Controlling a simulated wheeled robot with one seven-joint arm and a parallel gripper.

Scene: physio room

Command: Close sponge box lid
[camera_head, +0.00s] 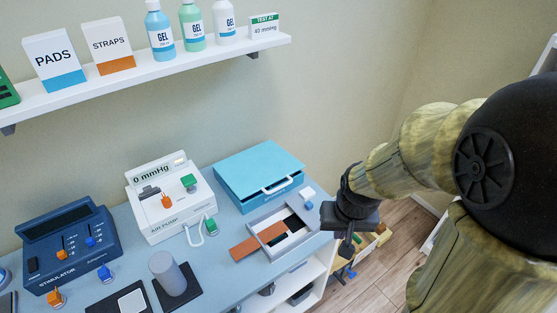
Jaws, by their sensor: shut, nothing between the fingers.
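A light blue box (258,168) with a white handle (280,186) on its front stands at the back right of the counter. I cannot tell for sure which of the two is the sponge box. My gripper (346,248) is shut and empty. It points down just right of the grey box, apart from both boxes.
The counter (221,258) also holds an air pump (165,200), a stimulator (68,246) and a grey cylinder on a dark base (167,272). A white wall shelf (150,73) with bottles and cartons runs above. Wooden floor (390,262) shows at the right.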

